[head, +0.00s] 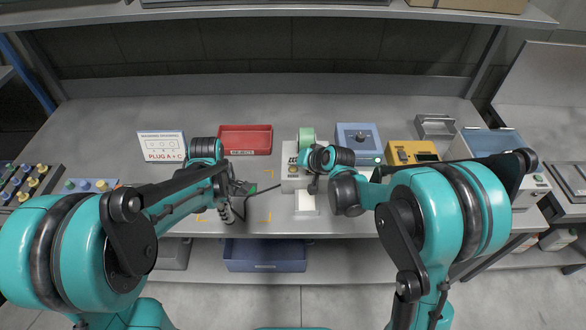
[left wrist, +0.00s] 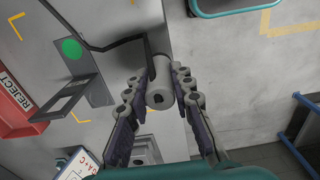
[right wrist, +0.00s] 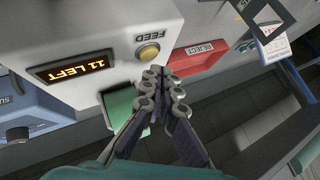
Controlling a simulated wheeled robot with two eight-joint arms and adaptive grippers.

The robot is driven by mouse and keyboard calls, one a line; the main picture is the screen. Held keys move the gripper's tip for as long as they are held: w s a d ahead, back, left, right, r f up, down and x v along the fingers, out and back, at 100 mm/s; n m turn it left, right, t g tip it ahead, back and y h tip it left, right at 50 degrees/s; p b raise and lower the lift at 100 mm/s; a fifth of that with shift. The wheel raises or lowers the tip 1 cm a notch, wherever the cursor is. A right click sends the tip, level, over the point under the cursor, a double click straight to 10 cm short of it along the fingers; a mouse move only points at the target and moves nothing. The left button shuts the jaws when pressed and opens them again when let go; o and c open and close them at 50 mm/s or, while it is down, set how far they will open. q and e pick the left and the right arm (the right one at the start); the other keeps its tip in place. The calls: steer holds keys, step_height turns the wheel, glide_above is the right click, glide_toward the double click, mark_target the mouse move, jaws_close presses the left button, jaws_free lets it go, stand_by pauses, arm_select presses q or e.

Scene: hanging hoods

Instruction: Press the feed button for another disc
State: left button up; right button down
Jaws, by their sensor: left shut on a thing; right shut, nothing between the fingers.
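The white feeder box (right wrist: 100,35) fills the upper left of the right wrist view. Its display (right wrist: 72,68) reads "11 LEFT", and the round brass feed button (right wrist: 148,53) sits beside the word FEED. My right gripper (right wrist: 157,78) is shut and empty, its tips close to the button; contact cannot be told. In the head view the right gripper (head: 312,186) partly covers the feeder (head: 290,184). My left gripper (left wrist: 158,82) is shut on a grey cylindrical tool (left wrist: 160,92) with a black cable. A green disc (left wrist: 72,49) lies on a grey metal fixture left of it.
A red reject tray (head: 246,139) stands behind. A white sign (head: 162,146) reads "PLUG A + C". A blue bin (head: 265,256) sits below the bench. The bench's back strip is clear.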

mark_target(295, 170)
arm_select(q)
steer(key=shift+f, duration=0.1)
arm_select(e)
steer(key=shift+f, duration=0.1)
arm_select(q)
steer(key=shift+f+b, duration=0.4)
steer(key=shift+b, duration=0.05)
arm_select(e)
steer(key=shift+f, duration=0.35)
arm_select(q)
steer(key=shift+f+b, duration=0.35)
steer(key=shift+b, duration=0.05)
arm_select(e)
steer(key=shift+f, duration=0.35)
arm_select(q)
steer(key=shift+r+p, duration=0.55)
arm_select(e)
steer(key=shift+r, duration=0.85)
